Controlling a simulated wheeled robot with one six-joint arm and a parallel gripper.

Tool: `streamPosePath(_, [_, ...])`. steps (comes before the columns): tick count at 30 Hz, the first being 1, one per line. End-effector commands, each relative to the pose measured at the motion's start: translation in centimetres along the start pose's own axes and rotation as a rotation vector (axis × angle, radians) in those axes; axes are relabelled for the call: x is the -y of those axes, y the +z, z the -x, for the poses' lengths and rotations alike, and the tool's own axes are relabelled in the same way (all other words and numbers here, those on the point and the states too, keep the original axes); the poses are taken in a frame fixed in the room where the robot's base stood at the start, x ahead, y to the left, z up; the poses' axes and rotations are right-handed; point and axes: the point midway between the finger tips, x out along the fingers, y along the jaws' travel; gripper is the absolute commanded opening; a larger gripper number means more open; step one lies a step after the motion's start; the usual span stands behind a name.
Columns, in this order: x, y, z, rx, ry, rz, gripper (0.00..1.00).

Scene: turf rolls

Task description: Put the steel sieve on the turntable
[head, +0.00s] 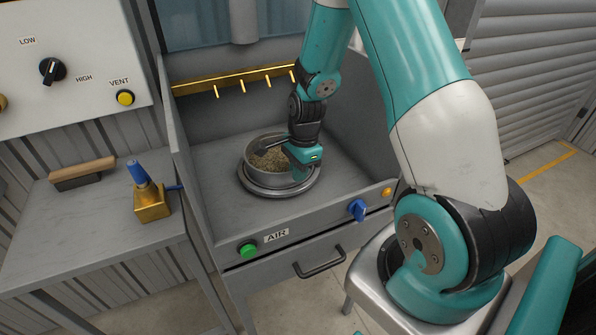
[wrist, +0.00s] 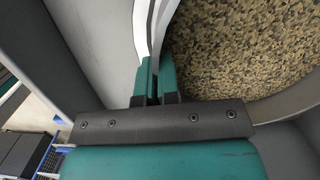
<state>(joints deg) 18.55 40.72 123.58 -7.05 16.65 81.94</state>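The steel sieve (head: 262,176) is a round, shallow pan holding speckled brown grains. It is inside the grey cabinet, over the turntable (head: 279,193), a round light-grey disc that shows as a ring around its base. I cannot tell whether its base fully touches the disc. My gripper (head: 301,169) is at the right side of the sieve, pointing down. In the wrist view, the two teal fingers of my gripper (wrist: 157,80) are close together with the sieve's thin wall (wrist: 160,35) between them. The finger tips are partly hidden by the wall.
The cabinet has side walls, a gold hook rail (head: 235,79) at the back and a front panel with a green button (head: 248,250) and a blue knob (head: 357,210). A side bench at left holds a brush (head: 82,173) and a brass-and-blue tool (head: 148,197).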

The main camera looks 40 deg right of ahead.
Motion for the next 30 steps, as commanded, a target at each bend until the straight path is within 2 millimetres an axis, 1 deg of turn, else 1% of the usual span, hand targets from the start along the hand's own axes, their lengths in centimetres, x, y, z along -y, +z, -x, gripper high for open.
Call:
streamPosePath(4, [0.0,0.0,-0.3,0.0,-0.001,0.0,0.0])
streamPosePath(5, [0.0,0.0,-0.3,0.0,0.0,0.0,0.05])
streamPosePath(6, [0.0,0.0,-0.3,0.0,0.0,0.0,0.14])
streamPosePath(8, [0.0,0.0,-0.3,0.0,0.0,0.0,0.28])
streamPosePath(14, [0.0,0.0,-0.2,0.0,0.0,0.0,0.28])
streamPosePath(17, [0.0,0.0,0.3,0.0,-0.001,0.0,0.28])
streamPosePath(20, [0.1,0.0,1.5,-0.001,-0.005,0.0,0.28])
streamPosePath(30, [0.1,0.0,8.8,-0.001,-0.006,-0.001,0.28])
